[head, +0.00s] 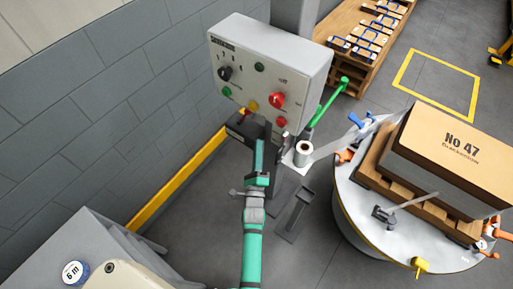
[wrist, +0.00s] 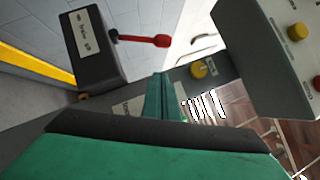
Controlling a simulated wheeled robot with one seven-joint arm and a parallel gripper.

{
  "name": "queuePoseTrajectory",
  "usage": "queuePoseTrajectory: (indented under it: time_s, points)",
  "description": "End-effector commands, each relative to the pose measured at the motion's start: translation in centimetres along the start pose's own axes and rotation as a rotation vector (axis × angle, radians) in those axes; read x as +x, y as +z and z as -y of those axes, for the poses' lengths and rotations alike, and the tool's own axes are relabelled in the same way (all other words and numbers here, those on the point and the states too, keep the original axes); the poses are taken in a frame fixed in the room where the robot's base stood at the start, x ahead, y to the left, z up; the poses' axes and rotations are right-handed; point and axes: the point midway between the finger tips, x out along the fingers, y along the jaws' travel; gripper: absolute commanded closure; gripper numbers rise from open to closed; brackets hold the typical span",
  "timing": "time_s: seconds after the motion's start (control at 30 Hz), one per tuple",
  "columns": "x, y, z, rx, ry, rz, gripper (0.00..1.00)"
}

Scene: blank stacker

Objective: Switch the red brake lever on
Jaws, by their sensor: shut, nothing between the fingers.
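In the head view the dark box (head: 236,133) sits low behind the control panel, and the lever is hard to make out. My gripper (head: 259,146) is shut and empty, below the panel. In the wrist view its teal fingers (wrist: 164,98) point up, below the lever and apart from it.
The grey control panel (head: 268,58) with knobs and buttons stands close above my gripper. A green lever (head: 328,102) is to its right. A round table (head: 352,208) carries a box marked No 47 (head: 452,140). A grey wall and yellow rail (head: 178,182) lie left.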

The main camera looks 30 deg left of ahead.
Motion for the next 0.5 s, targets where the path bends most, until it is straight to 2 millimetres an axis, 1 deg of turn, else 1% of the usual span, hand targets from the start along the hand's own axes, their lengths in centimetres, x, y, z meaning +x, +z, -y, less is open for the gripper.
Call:
queuePoseTrajectory:
  time_s: [0.03,0.3,0.37,0.5]
  points:
    - [1.1,0.0,0.1,0.0,-0.003,0.001,1.0]
    - [6.2,0.1,0.1,0.0,-0.003,0.001,1.0]
    - [7.2,0.1,0.1,0.0,-0.002,0.001,1.0]
    - [8.3,1.5,0.0,0.002,-0.001,0.002,1.0]
